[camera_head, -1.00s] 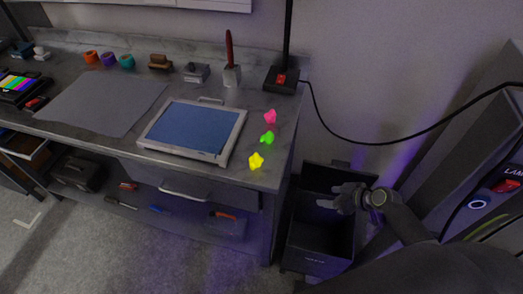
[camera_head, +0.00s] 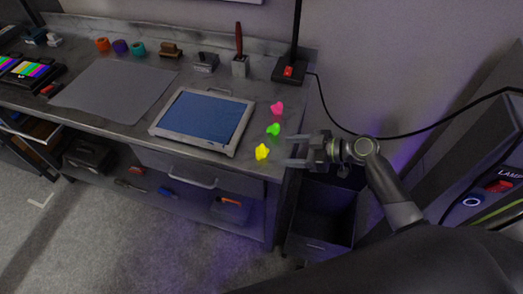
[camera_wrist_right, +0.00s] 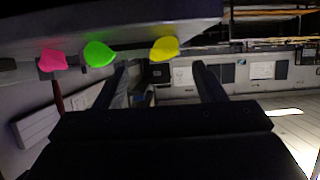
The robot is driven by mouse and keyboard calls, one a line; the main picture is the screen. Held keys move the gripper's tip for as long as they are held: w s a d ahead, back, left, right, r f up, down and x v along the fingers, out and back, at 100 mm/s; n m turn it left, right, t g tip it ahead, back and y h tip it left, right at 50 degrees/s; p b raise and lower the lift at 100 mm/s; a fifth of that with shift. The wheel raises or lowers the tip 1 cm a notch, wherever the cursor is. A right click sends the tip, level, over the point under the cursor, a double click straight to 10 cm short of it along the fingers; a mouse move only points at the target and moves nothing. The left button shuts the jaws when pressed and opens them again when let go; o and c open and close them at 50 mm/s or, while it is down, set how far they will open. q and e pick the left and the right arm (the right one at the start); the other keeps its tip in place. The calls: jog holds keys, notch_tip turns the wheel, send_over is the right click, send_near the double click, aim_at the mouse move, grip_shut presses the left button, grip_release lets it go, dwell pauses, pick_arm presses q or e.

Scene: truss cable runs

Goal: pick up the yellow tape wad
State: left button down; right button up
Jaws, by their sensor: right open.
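The yellow tape wad (camera_head: 262,152) lies on the workbench top (camera_head: 250,168) near its front right corner. In the right wrist view the yellow tape wad (camera_wrist_right: 164,48) shows above and between the two fingers. My right gripper (camera_head: 291,150) is open and empty, just right of the bench's right edge, its fingers pointing left toward the wad with a small gap between. In the right wrist view its fingers (camera_wrist_right: 162,80) stand apart. My left gripper is not in view.
A green wad (camera_head: 273,130) and a pink wad (camera_head: 277,108) lie behind the yellow one. A framed blue screen (camera_head: 240,133) lies to its left. A dark bin (camera_head: 318,228) stands on the floor right of the bench. A black post base (camera_head: 287,72) stands at the back corner.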

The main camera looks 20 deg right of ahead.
aim_at(267, 151)
jog(key=x, duration=0.4)
jog(key=shift+s+a+p+x, duration=0.1)
jog(key=shift+p+x, duration=0.1)
jog(key=shift+x, duration=1.15)
jog(key=shift+s+a+p+x, duration=0.1)
jog(key=shift+p+x, duration=0.1)
jog(key=shift+x, duration=1.2)
jog(key=shift+r, duration=0.15)
jog(key=shift+d, duration=0.1)
jog(key=shift+c, duration=0.4)
jog(key=c, duration=1)
